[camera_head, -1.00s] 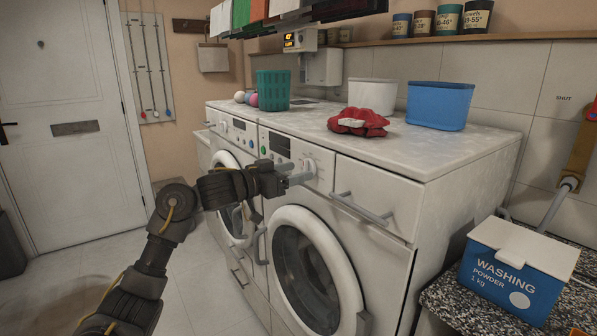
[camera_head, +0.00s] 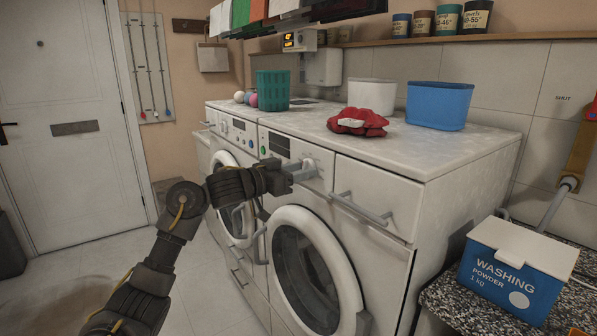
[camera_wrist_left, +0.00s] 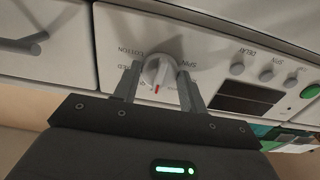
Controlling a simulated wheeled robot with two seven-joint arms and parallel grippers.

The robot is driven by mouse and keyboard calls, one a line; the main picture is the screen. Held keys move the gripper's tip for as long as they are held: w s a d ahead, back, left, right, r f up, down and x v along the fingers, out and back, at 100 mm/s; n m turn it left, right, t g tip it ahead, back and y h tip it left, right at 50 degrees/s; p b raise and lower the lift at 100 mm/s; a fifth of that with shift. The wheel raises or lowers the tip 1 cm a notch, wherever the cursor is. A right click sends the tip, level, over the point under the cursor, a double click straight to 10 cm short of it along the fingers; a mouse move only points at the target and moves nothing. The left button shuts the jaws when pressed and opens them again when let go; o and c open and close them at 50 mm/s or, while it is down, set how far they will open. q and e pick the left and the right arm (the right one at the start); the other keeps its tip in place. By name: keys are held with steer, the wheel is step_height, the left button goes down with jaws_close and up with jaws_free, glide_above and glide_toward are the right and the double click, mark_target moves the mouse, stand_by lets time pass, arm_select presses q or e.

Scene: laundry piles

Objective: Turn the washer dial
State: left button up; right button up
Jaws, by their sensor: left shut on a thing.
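The washer dial (camera_wrist_left: 158,72) is a round whitish knob with a red mark, on the front panel of the nearer white washer (camera_head: 390,265). In the left wrist view it sits between the two grey fingers, and its red mark points toward the bottom of the picture. My left gripper (camera_head: 307,171) is at the panel and shut on the dial; it also shows in the left wrist view (camera_wrist_left: 159,80). In the head view the fingers partly hide the dial. My right gripper is in neither view.
A drawer handle (camera_head: 362,208) juts out right of the dial, above the round door (camera_head: 310,283). A red cloth (camera_head: 357,122), a white tub (camera_head: 372,96) and a blue tub (camera_head: 439,106) stand on top. A washing powder box (camera_head: 519,270) is at right.

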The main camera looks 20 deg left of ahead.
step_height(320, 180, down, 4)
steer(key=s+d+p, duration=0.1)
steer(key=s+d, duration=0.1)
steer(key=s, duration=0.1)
arm_select(q)
steer(key=shift+a+r+m+b, duration=0.1)
steer(key=shift+m+b, duration=0.95)
steer(key=shift+m, duration=4.95)
steer(key=shift+r+m+b, duration=0.1)
steer(key=shift+m+b, duration=0.95)
steer(key=shift+m, duration=4.95)
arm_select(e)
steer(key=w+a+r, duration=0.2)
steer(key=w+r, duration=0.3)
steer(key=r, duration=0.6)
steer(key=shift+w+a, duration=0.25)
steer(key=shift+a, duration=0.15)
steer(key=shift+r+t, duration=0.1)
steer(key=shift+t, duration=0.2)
arm_select(q)
steer(key=o, duration=1)
steer(key=shift+w, duration=0.1)
steer(key=shift+c, duration=0.2)
